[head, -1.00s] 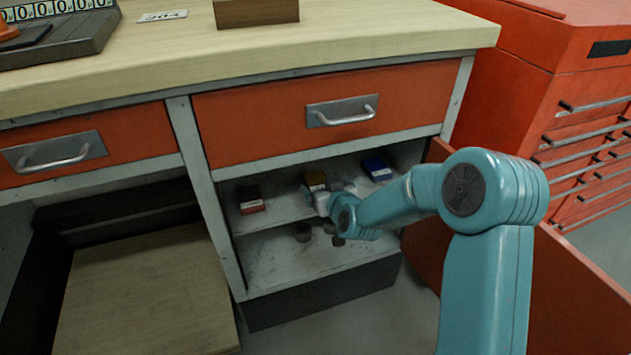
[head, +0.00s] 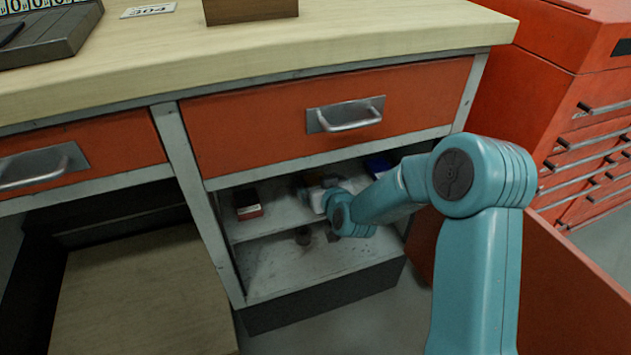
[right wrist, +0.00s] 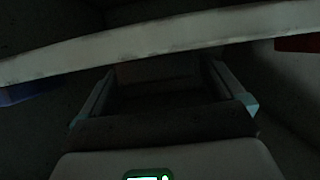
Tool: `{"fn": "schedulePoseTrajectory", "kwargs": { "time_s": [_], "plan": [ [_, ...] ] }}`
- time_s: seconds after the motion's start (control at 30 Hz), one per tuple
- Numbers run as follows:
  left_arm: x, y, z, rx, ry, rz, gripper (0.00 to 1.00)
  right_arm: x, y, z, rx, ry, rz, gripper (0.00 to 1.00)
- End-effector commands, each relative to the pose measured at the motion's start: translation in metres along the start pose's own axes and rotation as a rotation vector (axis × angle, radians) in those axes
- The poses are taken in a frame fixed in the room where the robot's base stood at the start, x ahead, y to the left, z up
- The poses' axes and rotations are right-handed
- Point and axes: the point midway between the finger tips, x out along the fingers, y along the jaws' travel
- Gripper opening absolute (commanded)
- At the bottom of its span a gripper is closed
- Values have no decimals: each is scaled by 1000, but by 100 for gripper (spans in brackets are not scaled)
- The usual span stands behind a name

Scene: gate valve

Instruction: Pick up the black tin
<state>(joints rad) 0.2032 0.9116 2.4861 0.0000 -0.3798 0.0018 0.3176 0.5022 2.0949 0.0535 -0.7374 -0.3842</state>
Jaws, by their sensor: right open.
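My right gripper (head: 315,190) reaches into the cabinet around upper-shelf height, above and behind the dark round object in the picture. My left gripper is not in view.
A dark box with a red front (head: 248,204) and a blue box (head: 378,167) sit on the upper shelf (head: 278,218). A red drawer (head: 330,120) is above the opening. The open red door (head: 570,285) and a red tool chest (head: 560,100) are at the right.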

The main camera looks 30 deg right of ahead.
Motion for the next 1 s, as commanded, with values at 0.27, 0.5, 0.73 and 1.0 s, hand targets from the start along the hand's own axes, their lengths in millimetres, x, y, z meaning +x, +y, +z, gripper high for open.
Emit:
{"fn": "schedulePoseTrajectory", "kwargs": {
  "time_s": [0.27,0.5,0.73,1.0],
  "plan": [
    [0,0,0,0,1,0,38,-4,-1,3,1,0,1,96],
    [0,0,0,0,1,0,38,-5,-1,3,1,-1,1,32],
    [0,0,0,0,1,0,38,-3,-1,2,1,-1,1,32],
    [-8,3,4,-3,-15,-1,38,-4,1,-12,0,1,0,32]
  ]
}}
